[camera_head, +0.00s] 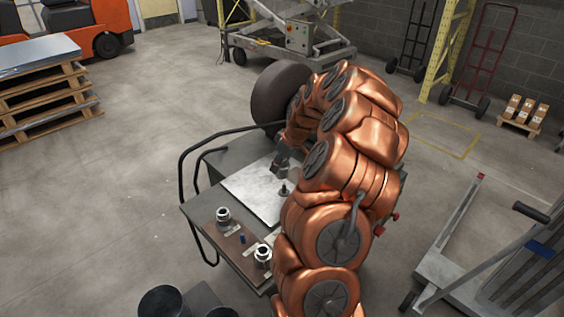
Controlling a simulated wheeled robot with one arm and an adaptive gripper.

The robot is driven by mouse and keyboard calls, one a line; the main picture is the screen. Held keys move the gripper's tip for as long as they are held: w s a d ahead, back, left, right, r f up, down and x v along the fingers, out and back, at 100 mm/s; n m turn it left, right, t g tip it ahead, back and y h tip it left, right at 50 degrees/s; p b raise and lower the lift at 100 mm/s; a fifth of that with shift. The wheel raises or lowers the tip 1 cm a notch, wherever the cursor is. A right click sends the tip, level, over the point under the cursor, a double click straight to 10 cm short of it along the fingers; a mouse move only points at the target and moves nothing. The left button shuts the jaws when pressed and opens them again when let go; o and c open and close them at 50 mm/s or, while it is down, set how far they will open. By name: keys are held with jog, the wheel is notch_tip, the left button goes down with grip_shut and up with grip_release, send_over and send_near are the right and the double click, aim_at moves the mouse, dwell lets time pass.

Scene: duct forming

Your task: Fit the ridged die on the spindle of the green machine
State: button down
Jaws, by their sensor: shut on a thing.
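My gripper (282,168) is a small dark shape at the end of my copper-coloured arm, low over a pale metal plate (247,190). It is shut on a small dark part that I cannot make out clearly. A dark upright peg-like piece (285,190) stands on the plate just below my gripper. Two silvery round pieces with dark tops, the left one (223,214) and the right one (263,256), stand on a brown board. I cannot tell which piece is ridged. I see no green machine or spindle clearly; my arm hides much of the bench's right side.
A black rail (183,170) edges the bench's left side. A grey trolley (435,268) stands at right. Stacked pallets (45,105) and an orange forklift (95,28) are left. Floor between is clear.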

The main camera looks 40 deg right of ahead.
jog(key=shift+s+d+f+b, duration=0.15)
jog(key=shift+f+b, duration=0.65)
jog(key=shift+f, duration=0.95)
jog(key=shift+d+f+b, duration=0.1)
jog(key=shift+f+b, duration=0.65)
jog(key=shift+f, duration=0.95)
jog(key=shift+f+b, duration=0.35)
jog(key=shift+b, duration=0.1)
jog(key=shift+c, duration=2.4)
grip_release()
jog(key=shift+s+r, duration=0.1)
jog(key=v, duration=1.1)
jog(key=shift+r, duration=0.4)
